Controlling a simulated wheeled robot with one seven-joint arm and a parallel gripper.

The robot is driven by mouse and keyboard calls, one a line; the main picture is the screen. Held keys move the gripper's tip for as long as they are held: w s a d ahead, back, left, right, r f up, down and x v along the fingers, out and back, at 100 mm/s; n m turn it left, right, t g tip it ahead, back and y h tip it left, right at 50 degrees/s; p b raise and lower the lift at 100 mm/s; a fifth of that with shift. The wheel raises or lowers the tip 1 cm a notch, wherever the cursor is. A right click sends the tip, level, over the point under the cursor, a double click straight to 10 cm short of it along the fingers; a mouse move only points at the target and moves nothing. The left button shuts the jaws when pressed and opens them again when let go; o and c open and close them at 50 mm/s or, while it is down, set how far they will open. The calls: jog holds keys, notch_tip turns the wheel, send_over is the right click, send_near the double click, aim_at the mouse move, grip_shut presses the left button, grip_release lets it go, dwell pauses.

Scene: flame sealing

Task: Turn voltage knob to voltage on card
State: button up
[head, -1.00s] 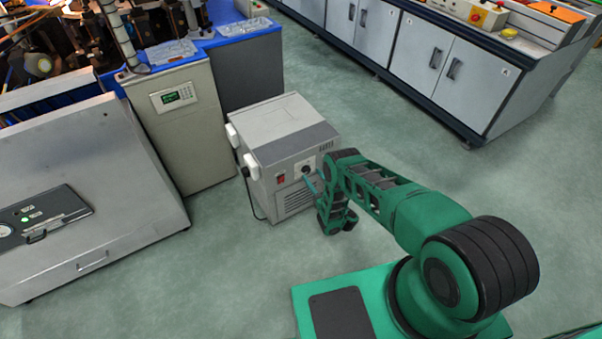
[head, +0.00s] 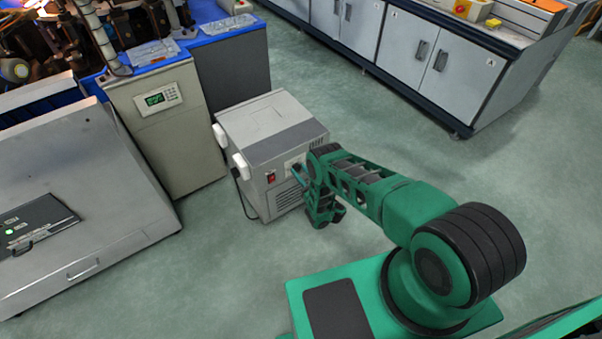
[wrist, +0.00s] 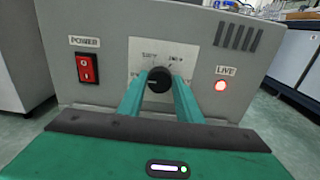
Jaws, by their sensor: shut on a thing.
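The black voltage knob (wrist: 158,80) sits on a pale dial plate (wrist: 150,58) on the front of a grey power box (head: 270,130). My gripper (wrist: 158,88) is shut on the knob, one green finger on each side of it. The knob's light mark points up. The labels on the dial are too small to read surely. In the head view my gripper (head: 302,176) reaches the box front, and my arm hides the knob there. No voltage card can be made out.
A beige cabinet with a green display (head: 155,99) stands behind left. White cabinets (head: 440,60) line the back right. Green floor around the box is clear.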

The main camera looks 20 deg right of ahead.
jog(key=shift+m, duration=0.3)
jog(key=m, duration=0.3)
jog(key=shift+d+m, duration=0.15)
jog(key=shift+m, duration=0.25)
jog(key=m, duration=0.4)
jog(key=shift+d+m, duration=0.15)
jog(key=shift+m, duration=0.15)
jog(key=m, duration=0.4)
jog(key=shift+d+f+m, duration=0.1)
jog(key=shift+f+m, duration=0.05)
jog(key=shift+m, duration=0.15)
jog(key=m, duration=0.4)
jog(key=shift+f, duration=0.15)
jog(key=m, duration=0.5)
jog(key=shift+s+f, duration=0.1)
jog(key=m, duration=0.4)
jog(key=shift+f+m, duration=0.1)
jog(key=shift+m, duration=0.2)
jog(key=m, duration=0.6)
jog(key=shift+s+a, duration=0.1)
jog(key=shift+a, duration=0.2)
jog(key=shift+m, duration=1.2)
